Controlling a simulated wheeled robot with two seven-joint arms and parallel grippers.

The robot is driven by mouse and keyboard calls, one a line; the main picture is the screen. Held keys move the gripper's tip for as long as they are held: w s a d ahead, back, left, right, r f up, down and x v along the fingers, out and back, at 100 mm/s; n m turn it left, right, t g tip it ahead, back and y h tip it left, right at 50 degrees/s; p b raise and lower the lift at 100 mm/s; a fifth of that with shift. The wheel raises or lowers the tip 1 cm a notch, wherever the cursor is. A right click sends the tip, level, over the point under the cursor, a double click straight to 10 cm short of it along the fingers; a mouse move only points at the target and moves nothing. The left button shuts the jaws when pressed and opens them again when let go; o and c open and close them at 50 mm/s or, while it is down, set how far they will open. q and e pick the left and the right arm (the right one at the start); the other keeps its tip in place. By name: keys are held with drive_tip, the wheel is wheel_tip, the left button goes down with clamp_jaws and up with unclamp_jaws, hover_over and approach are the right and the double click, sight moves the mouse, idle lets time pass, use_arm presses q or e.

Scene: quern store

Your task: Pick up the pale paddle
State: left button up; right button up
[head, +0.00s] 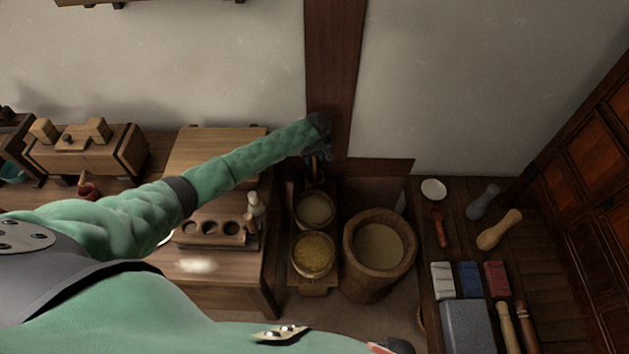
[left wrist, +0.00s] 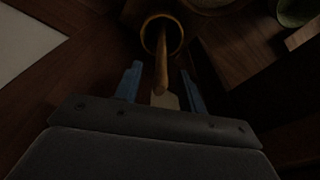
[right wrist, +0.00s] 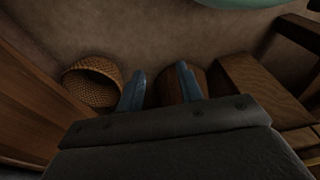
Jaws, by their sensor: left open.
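The pale paddle (left wrist: 165,100) shows in the left wrist view. Its brown stem rises out of a round holder (left wrist: 148,36), and its pale end lies between my left fingers. My left gripper (left wrist: 160,88) is open around it, and I see no clear contact. In the head view my left gripper (head: 318,156) is above the holder (head: 315,183) by the wall post and hides most of the paddle. My right gripper (right wrist: 160,90) is open and empty in the right wrist view, low among baskets and wood.
Two tubs of meal, a pale one (head: 315,209) and a yellow one (head: 313,255), stand in front of the holder. A big wooden barrel (head: 380,284) is to their right. A wooden bench (head: 236,290) is left.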

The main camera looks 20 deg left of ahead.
use_arm(q)
drive_tip(key=shift+a+f+b, duration=0.1)
drive_tip(key=shift+f+b, duration=0.55)
drive_tip(key=shift+f, duration=0.2)
use_arm(e)
drive_tip(key=r, duration=0.3)
drive_tip(key=a+r, duration=0.1)
drive_tip(key=shift+w+r, duration=0.2)
drive_tip(key=shift+w, duration=0.2)
use_arm(q)
clamp_jaws()
